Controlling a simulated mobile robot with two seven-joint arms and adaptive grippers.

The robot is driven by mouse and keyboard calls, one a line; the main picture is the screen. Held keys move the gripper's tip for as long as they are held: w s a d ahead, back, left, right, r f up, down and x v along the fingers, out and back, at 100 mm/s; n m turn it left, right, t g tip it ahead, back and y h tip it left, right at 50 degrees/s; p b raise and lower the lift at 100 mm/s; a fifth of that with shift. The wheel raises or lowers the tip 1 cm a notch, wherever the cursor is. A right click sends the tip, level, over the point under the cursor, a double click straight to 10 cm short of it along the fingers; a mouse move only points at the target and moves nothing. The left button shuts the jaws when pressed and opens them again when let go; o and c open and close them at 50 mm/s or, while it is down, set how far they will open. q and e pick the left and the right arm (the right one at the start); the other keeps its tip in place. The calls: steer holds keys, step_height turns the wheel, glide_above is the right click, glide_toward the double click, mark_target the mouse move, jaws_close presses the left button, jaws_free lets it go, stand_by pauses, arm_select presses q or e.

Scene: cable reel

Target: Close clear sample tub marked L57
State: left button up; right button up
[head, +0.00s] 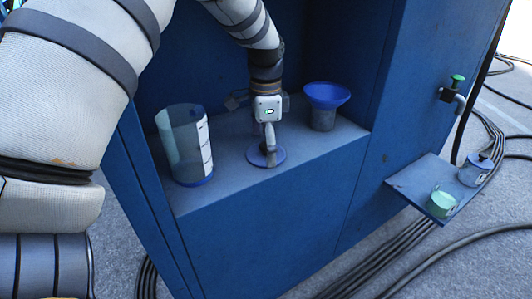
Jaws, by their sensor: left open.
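No L57 mark is legible. A clear cylindrical container (180,150) with a white marked strip and blue base stands upright at the left of the blue cabinet's ledge. A small clear tub (474,172) with a blue top and dark knob stands on the low side shelf. My left gripper (268,132) points down over the middle of the ledge, right of the clear cylinder. It is open, with its fingers partly hidden. Just below it a blue disc (254,157) with a grey upright part lies on the ledge; contact with the gripper cannot be told. My right gripper is out of view.
A blue funnel-topped grey cup (322,118) stands right of the gripper. The recess walls enclose the ledge (225,187) behind and at the right. A pale green tub (441,204) sits on the side shelf (410,182). A green-knobbed valve (454,92) projects above; cables lie on the floor.

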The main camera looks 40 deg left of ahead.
arm_select(q)
steer(key=c, duration=2.2)
steer(key=shift+s, duration=0.1)
jaws_close()
